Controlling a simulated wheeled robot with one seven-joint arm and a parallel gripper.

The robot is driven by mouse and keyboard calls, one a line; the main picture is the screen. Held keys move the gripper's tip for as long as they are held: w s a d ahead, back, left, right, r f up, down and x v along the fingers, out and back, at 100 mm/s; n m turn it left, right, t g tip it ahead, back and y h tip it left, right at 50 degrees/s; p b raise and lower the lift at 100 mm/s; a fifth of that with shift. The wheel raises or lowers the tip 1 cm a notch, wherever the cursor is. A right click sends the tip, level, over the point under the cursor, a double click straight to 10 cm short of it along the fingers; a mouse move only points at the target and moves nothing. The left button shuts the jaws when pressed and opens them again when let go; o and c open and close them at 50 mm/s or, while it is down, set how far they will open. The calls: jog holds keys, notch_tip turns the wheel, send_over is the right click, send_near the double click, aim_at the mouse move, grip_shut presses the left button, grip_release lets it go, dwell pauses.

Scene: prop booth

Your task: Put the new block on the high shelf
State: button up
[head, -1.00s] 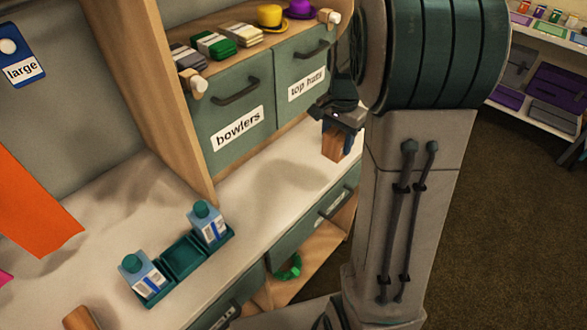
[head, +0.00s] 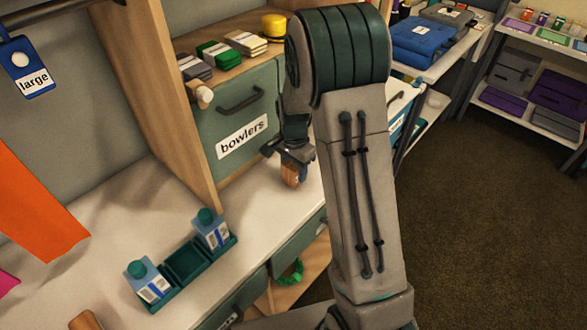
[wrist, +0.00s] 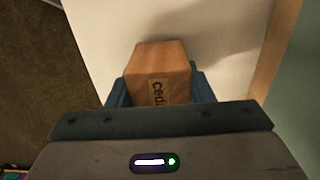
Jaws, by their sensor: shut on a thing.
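A wooden block (head: 290,182) is held in my gripper (head: 291,162), in front of the green "bowlers" drawer and over the white counter. In the wrist view the block (wrist: 160,68) sits between the blue fingers, with dark lettering beginning "ced" on its face. My gripper is shut on it. A wooden shelf (head: 200,62) above the drawer holds several banded stacks and a yellow hat; my arm hides its right end. I cannot tell whether this is the high shelf. Another wooden piece (head: 84,321) shows at the bottom left edge.
A green tray (head: 184,262) with two blue bottles stands on the counter (head: 120,215). A wooden upright panel (head: 160,100) rises left of the "bowlers" drawer (head: 238,120). A blue case (head: 430,42) lies on a table behind my arm. The counter between tray and block is clear.

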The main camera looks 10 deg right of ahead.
jog(key=shift+f, duration=0.25)
jog(key=shift+f, duration=0.2)
jog(key=o, duration=1)
jog(key=shift+r, duration=0.1)
